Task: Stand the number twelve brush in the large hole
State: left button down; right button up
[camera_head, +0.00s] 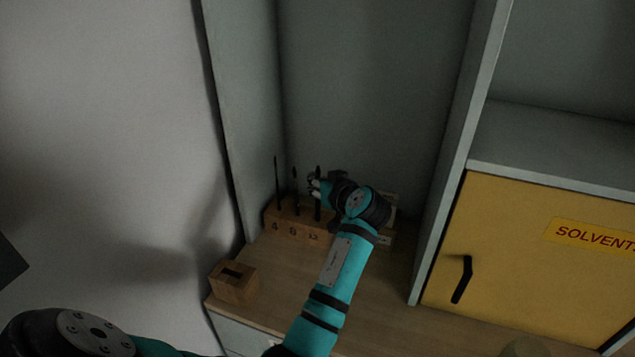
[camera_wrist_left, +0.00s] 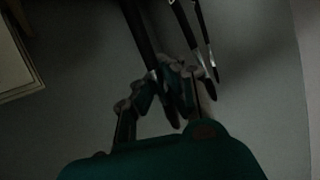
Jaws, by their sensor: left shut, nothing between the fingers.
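A wooden brush block (camera_head: 284,231) stands at the back of the worktop, with round marks on its front. Three dark brushes stand upright in it: a thin left one (camera_head: 277,182), a middle one (camera_head: 295,178) and a thicker right one (camera_head: 318,172). I cannot read which is number twelve. My left gripper (camera_head: 315,187) is shut and empty, right at the thicker brush; whether it touches is unclear. In the left wrist view, its fingers (camera_wrist_left: 165,88) are beside a dark brush (camera_wrist_left: 138,30). The arm hides part of the block's right side. My right gripper is not in view.
A small wooden block with a slot (camera_head: 234,283) stands at the worktop's front left. A pale object (camera_head: 392,205) is partly hidden behind my wrist. A yellow solvents cabinet (camera_head: 540,262) and an upright panel (camera_head: 445,160) bound the right side. The worktop (camera_head: 275,280) between the blocks is clear.

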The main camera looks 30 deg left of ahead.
pick_arm(q)
jog(key=c, duration=1.4)
grip_release()
notch_tip(320, 180, up, 10)
jog(key=shift+f, duration=0.1)
